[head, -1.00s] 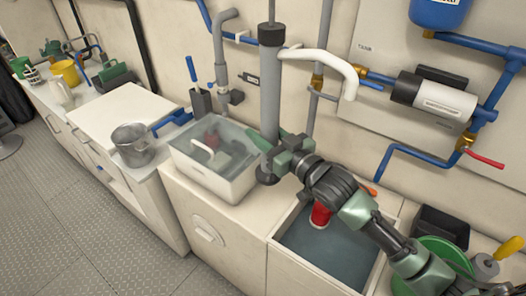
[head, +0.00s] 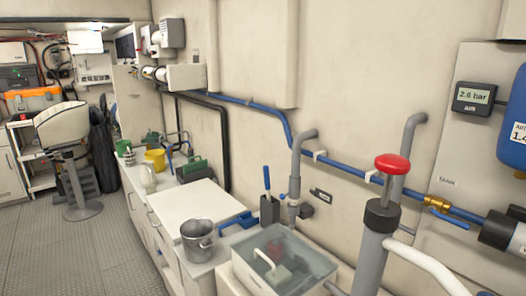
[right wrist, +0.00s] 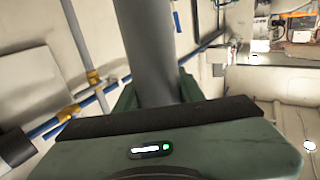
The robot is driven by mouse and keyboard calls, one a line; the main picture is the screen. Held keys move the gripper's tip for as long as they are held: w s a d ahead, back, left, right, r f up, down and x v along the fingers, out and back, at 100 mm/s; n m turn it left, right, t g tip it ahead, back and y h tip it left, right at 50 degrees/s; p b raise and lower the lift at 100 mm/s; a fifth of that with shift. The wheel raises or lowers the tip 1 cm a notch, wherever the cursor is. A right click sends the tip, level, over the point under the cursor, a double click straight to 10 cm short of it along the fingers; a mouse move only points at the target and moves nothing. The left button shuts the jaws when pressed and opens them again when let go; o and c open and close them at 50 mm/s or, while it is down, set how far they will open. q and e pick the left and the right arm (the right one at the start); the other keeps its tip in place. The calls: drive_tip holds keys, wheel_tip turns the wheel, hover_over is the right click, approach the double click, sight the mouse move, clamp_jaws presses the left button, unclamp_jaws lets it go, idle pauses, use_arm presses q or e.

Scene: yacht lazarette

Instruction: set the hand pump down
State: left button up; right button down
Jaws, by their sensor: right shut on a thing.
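The hand pump (head: 374,255) stands at the lower right of the head view. It has a grey tube, a black collar, a red handle on top and a white spout to the right. Its lower end is below the picture. In the right wrist view its grey tube (right wrist: 150,45) rises between the green jaws of my right gripper (right wrist: 155,95), which is shut on it. The head view shows neither gripper, and the pump's foot cannot be seen.
A clear-lidded bin (head: 240,272) stands left of the pump, with a metal bucket (head: 198,240) beyond it. A white counter (head: 190,205) runs back along the wall. Blue pipes (head: 335,165) cross the wall behind the pump. Floor (head: 95,250) is clear at left.

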drive_tip(key=s+d+f+m+h, duration=0.1)
drive_tip(key=s+f, duration=0.2)
drive_tip(key=s, duration=0.7)
drive_tip(key=shift+d+f+h, duration=0.15)
drive_tip(key=shift+d+h, duration=0.15)
idle(0.9)
